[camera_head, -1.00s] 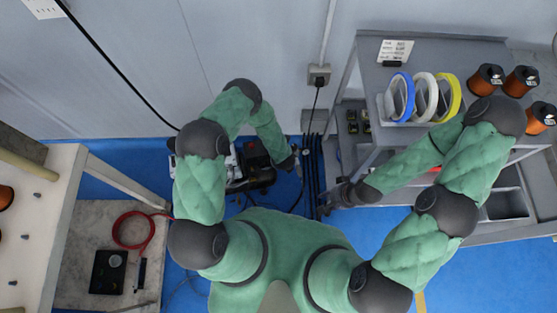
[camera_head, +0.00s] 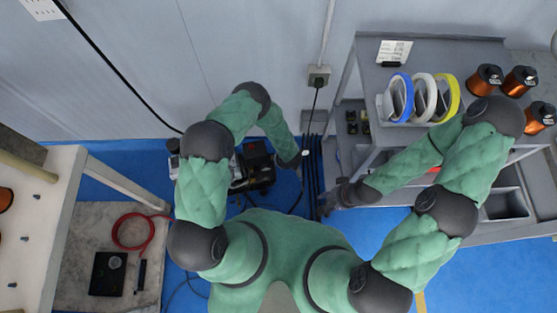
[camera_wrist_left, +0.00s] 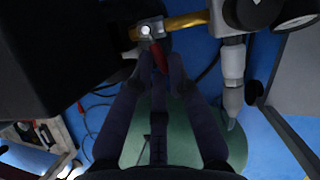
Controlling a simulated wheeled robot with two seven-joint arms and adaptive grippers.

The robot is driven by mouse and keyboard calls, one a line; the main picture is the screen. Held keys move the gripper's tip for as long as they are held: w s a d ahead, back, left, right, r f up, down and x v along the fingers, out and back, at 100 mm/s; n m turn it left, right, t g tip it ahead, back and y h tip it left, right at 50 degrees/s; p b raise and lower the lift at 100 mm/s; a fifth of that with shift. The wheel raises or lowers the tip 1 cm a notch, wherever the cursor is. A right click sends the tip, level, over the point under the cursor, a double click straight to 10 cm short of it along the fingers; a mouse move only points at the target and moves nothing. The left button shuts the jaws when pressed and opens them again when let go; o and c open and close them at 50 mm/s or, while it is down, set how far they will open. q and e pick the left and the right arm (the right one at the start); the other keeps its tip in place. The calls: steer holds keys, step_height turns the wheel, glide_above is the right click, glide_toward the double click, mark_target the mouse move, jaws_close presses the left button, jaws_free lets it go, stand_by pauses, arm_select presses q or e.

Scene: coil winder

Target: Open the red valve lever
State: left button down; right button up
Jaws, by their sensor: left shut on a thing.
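The red valve lever (camera_wrist_left: 158,56) shows in the left wrist view, hanging below a small metal valve body (camera_wrist_left: 150,30) on a brass pipe (camera_wrist_left: 187,21). My left gripper (camera_wrist_left: 160,75) is shut on the lever, with a dark finger on either side of it. The fingers partly cover the lever. In the head view, my left forearm reaches down beside the black machine, and the lever cannot be made out. My right gripper (camera_head: 334,200) is low beside the grey shelf, apart from the valve; its finger opening cannot be made out.
A black machine (camera_head: 257,165) stands on the blue floor near my left arm. A grey fitting (camera_wrist_left: 232,65) and a gauge (camera_wrist_left: 297,22) are right of the lever. Dark cables (camera_head: 313,172) run down the wall. A grey shelf (camera_head: 440,52) carries tape rolls and copper spools.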

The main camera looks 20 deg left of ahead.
arm_select(q)
steer(key=shift+w+d+f+n+g+y, duration=0.2)
steer(key=shift+w+n+g, duration=0.65)
steer(key=shift+n, duration=1.45)
steer(key=shift+w+d+r+n+g+y, duration=0.1)
steer(key=shift+w+d+n+g, duration=0.5)
steer(key=shift+n, duration=1.7)
steer(key=shift+w+f+n+g+y, duration=0.1)
steer(key=shift+w+n+g, duration=0.9)
steer(key=shift+n, duration=1.3)
steer(key=c, duration=1.3)
jaws_free()
steer(key=shift+r, duration=0.1)
steer(key=shift+w+a, duration=0.1)
